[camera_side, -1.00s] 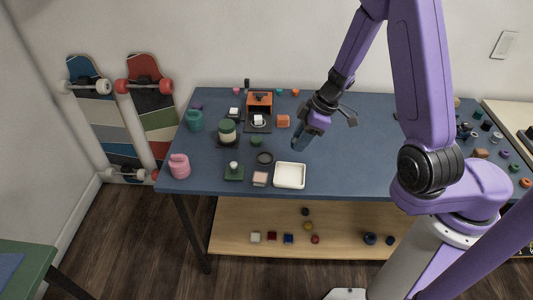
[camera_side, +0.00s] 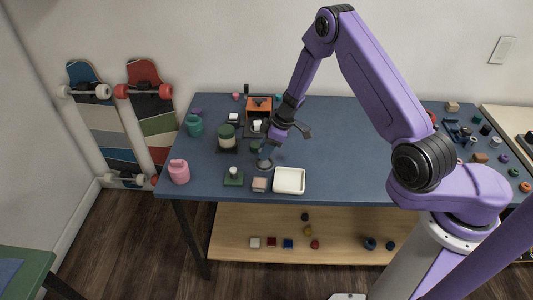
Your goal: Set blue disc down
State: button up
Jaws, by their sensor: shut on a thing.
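My gripper (camera_side: 266,153) points down over the near left part of the blue table and is shut on the blue disc. The disc is too small and too hidden by the fingers to make out clearly. Directly below the fingertips is a dark round piece (camera_side: 264,165) on the table. I cannot tell whether the held disc touches it or is just above it.
A white tray (camera_side: 289,181) stands close on the right, with a pinkish block (camera_side: 259,185) beside it. The table's middle right (camera_side: 350,150) is clear.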

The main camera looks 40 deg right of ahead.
jog(key=shift+f, duration=1.25)
jog(key=shift+s+f, duration=0.1)
jog(key=shift+f, duration=0.55)
jog(key=o, duration=1.1)
jog(key=shift+s+a+f, duration=0.1)
jog(key=shift+s, duration=0.05)
jog(key=shift+a, duration=0.2)
jog(key=shift+r, duration=0.6)
jog(key=v, duration=1.2)
jog(key=shift+d+r, duration=0.15)
jog(key=shift+d, duration=0.15)
jog(key=shift+w+a, duration=0.1)
jog(key=shift+w, duration=0.15)
